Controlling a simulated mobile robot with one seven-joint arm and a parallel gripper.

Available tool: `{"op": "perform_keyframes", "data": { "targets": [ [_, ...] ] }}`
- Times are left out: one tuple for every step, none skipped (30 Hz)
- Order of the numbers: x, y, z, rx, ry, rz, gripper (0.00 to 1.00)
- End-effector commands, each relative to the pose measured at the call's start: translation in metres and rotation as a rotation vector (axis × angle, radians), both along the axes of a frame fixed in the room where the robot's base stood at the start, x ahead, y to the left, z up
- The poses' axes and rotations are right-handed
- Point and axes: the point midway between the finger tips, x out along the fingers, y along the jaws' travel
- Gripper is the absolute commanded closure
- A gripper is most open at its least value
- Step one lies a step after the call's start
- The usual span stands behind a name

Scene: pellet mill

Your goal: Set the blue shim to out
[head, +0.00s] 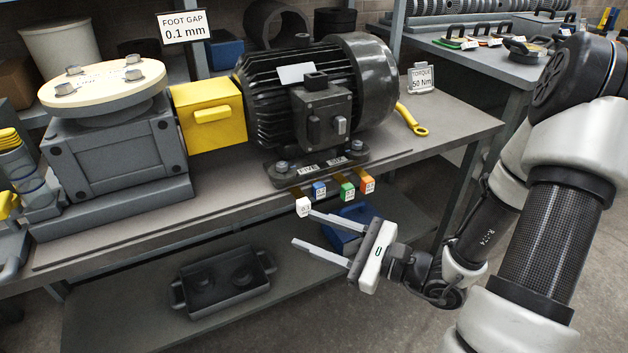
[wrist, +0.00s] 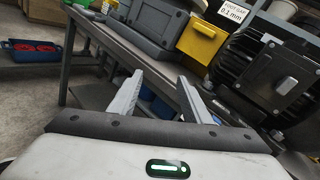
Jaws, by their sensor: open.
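The blue shim (head: 319,189) shows as a small blue tab with a white label, in a row of tabs at the front of the motor foot. It sits between the white tab (head: 303,207) and the green tab (head: 347,190). My gripper (head: 303,229) is open and empty, with its fingers pointing left in the head view, below and in front of the tabs. The upper fingertip appears close to the white tab; I cannot tell whether they touch. In the wrist view my gripper (wrist: 158,83) shows two spread fingers with nothing between them, and I cannot make out the blue shim.
An orange tab (head: 368,184) ends the row on the right. The black motor (head: 300,95) stands above, beside a yellow coupling guard (head: 210,113). The bench edge (head: 150,246) runs just behind my fingers. A dark tray (head: 222,286) and a blue bin (head: 345,228) are on the lower shelf.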

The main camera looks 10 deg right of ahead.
Motion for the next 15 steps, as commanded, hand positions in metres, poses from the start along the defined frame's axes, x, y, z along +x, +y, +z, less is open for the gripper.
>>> {"op": "perform_keyframes", "data": {
  "targets": [
    [0.013,-0.025,-0.017,0.084,0.041,-0.135,0.56],
    [0.019,-0.038,-0.025,0.121,0.058,-0.208,0.56],
    [0.026,-0.055,-0.034,0.163,0.077,-0.295,0.56],
    [0.030,-0.067,-0.041,0.191,0.092,-0.354,0.56],
    [0.032,-0.078,-0.047,0.214,0.104,-0.407,0.56],
    [0.034,-0.090,-0.055,0.238,0.119,-0.466,0.56],
    [0.036,-0.097,-0.060,0.253,0.127,-0.502,0.56],
    [0.036,-0.104,-0.064,0.266,0.134,-0.534,0.56],
    [0.037,-0.110,-0.068,0.276,0.142,-0.564,0.56],
    [0.037,-0.113,-0.071,0.282,0.146,-0.579,0.56],
    [0.038,-0.115,-0.072,0.286,0.149,-0.590,0.56],
    [0.040,-0.116,-0.073,0.288,0.151,-0.599,0.56],
    [0.042,-0.116,-0.074,0.288,0.150,-0.601,0.56],
    [0.044,-0.115,-0.074,0.288,0.150,-0.601,0.56],
    [0.049,-0.114,-0.073,0.287,0.149,-0.600,0.56]
  ]
}}
